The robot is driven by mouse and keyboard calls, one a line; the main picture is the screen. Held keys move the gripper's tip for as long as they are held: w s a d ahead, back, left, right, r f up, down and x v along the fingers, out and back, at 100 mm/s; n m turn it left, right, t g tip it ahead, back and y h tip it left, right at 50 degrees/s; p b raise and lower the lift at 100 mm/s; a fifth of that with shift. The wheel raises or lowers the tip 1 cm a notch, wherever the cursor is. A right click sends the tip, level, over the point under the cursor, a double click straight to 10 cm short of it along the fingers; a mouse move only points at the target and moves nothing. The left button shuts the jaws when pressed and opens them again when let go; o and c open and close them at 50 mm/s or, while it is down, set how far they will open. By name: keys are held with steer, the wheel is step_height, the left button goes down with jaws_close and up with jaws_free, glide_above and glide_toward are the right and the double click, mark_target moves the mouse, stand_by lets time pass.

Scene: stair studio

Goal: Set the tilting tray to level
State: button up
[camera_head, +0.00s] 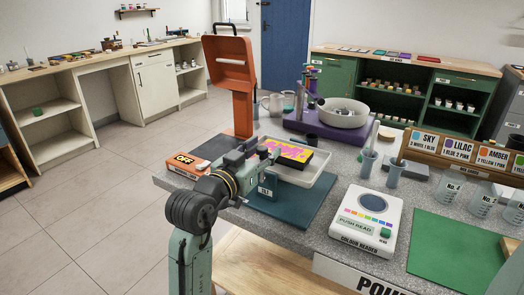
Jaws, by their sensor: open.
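The tilting tray (318,178) is a pale, shallow tray on a dark teal base (305,213), at the middle of the grey worktop. It appears tilted, but its exact angle is hard to tell. A black slab with a pink and yellow pattern (290,152) lies in it. A small label on the front of the stand (265,191) seems to read "TILT". My gripper (266,154) is open at the tray's left end, very close to it. I cannot tell whether it touches. My arm and gripper hide the tray's left side and part of its stand.
An orange stand (236,85) rises behind my gripper, with an orange "OFF" box (189,161) at its left. A white colour reader (366,220) and a green mat (455,252) lie to the right. A purple unit with a bowl (343,112) stands behind the tray.

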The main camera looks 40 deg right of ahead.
steer(key=v, duration=1.2)
